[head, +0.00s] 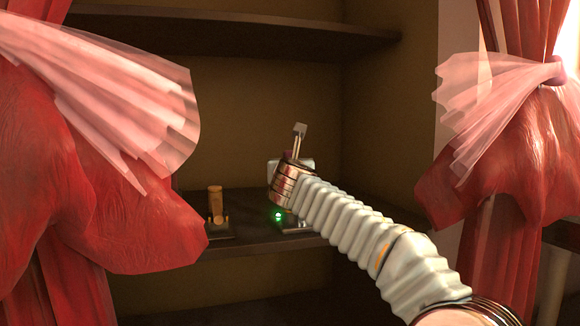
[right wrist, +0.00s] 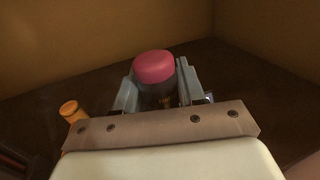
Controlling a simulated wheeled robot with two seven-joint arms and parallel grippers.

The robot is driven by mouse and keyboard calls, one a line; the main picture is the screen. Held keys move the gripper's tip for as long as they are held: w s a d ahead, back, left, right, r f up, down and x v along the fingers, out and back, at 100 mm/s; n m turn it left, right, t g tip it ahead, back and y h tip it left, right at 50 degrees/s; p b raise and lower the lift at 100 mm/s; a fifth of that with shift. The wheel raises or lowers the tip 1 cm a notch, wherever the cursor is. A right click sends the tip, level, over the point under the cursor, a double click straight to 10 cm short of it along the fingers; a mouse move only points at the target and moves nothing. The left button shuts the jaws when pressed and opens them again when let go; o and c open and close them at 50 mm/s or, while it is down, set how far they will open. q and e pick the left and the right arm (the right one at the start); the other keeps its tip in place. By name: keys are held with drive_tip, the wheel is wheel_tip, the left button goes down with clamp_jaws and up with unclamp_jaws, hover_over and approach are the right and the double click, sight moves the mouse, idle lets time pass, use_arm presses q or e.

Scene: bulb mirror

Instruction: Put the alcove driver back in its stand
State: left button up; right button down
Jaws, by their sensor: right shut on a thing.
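My right gripper (right wrist: 157,90) is shut on the driver (right wrist: 154,68), a dark cylinder with a pink-red rounded cap, between its two grey fingers in the right wrist view. My left gripper is not in view.
An orange-brown upright piece (head: 215,200) stands on a dark base on the lower shelf (head: 255,240), left of my gripper. An upper shelf (head: 240,28) runs overhead. Red curtains with sheer pink ties (head: 100,185) frame both sides of the opening.

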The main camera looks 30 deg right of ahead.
drive_tip(key=c, duration=0.6)
unclamp_jaws()
use_arm(q)
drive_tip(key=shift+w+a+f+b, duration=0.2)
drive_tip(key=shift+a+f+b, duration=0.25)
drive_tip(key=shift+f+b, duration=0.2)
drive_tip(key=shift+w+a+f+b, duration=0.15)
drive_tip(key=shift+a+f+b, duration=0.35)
drive_tip(key=shift+b, duration=0.1)
use_arm(e)
drive_tip(key=v, duration=1.4)
drive_tip(key=shift+w+r, duration=0.1)
